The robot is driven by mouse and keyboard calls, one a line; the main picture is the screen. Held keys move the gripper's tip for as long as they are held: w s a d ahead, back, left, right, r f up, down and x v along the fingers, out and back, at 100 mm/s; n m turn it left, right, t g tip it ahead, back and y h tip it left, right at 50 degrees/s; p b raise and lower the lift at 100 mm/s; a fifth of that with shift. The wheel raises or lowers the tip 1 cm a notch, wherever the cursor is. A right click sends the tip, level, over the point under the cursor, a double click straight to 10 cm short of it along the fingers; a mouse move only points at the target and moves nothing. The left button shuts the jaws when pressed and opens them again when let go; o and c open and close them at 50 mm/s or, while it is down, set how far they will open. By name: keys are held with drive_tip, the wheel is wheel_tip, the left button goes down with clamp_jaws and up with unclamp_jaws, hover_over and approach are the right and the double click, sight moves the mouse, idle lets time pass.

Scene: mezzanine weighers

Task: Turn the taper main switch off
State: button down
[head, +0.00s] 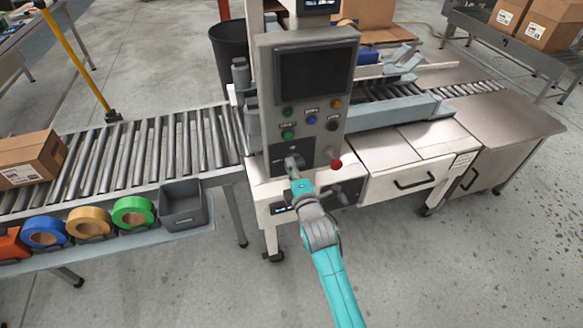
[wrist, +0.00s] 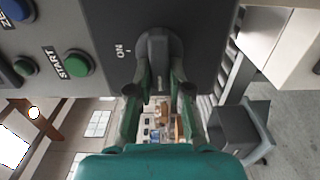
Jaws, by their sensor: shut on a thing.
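The main switch is a dark grey rotary knob (wrist: 158,62) low on the taper's grey control panel (head: 302,140). My gripper (wrist: 160,88) is shut on the knob's handle, with a green-padded finger on either side. In the head view my gripper (head: 293,170) reaches the panel's lower left and covers most of the switch. In the wrist view an ON label (wrist: 120,50) with a short tick shows to the left of the knob. The handle points toward my gripper in that picture, not at the tick. No OFF label is visible.
A red mushroom button (head: 336,165) sits close right of my gripper. A green START button (wrist: 77,63) and other buttons are nearby, under a dark screen (head: 314,77). A roller conveyor (head: 150,150) and a grey bin (head: 181,207) are to the left.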

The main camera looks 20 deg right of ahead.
drive_tip(key=c, duration=1.1)
unclamp_jaws()
drive_tip(key=shift+s, duration=0.15)
drive_tip(key=s, duration=1.1)
drive_tip(key=shift+s, duration=0.35)
drive_tip(key=shift+s+f, duration=0.1)
